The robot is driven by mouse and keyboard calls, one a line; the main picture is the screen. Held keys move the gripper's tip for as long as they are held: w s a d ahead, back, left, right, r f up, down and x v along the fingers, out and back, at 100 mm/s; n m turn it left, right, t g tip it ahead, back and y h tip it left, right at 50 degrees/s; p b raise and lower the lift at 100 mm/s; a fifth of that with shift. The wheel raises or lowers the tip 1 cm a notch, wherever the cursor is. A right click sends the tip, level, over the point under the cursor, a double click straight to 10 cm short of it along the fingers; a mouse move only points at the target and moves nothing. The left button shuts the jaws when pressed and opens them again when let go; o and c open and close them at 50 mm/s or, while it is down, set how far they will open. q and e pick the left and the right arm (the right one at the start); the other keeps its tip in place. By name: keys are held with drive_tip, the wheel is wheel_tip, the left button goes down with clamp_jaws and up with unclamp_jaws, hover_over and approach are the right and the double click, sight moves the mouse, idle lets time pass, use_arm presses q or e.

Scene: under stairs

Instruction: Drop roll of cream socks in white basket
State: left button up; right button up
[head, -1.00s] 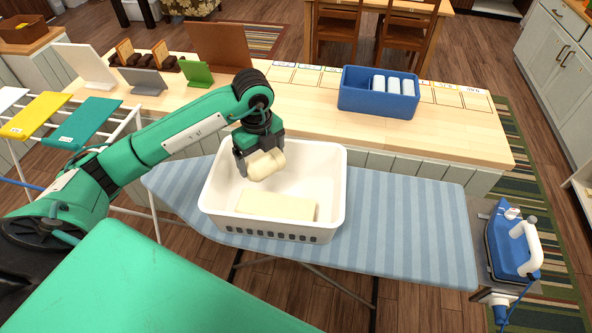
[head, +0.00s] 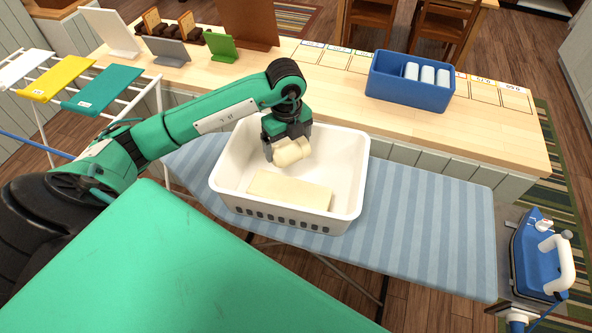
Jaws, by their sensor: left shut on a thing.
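My left gripper (head: 288,146) is shut on the roll of cream socks (head: 291,152). It holds the roll over the inside of the white basket (head: 345,180), toward the back left. The white basket stands on the blue striped ironing board. A flat cream block or folded cloth (head: 290,190) lies on the basket floor at the front. The roll is apart from that block in the picture; whether it touches the basket cannot be told. My right gripper is not in view.
The ironing board (head: 430,225) is clear to the right of the basket. A blue and white iron (head: 540,255) stands at its right end. Behind is a wooden counter (head: 330,100) with a blue bin (head: 410,92) holding white rolls. A drying rack with coloured cloths (head: 100,90) is at left.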

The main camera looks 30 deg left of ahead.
use_arm(q)
drive_tip(key=o, duration=1.1)
drive_tip(key=shift+r, duration=0.6)
drive_tip(key=shift+r+b, duration=1.05)
drive_tip(key=shift+r, duration=5.25)
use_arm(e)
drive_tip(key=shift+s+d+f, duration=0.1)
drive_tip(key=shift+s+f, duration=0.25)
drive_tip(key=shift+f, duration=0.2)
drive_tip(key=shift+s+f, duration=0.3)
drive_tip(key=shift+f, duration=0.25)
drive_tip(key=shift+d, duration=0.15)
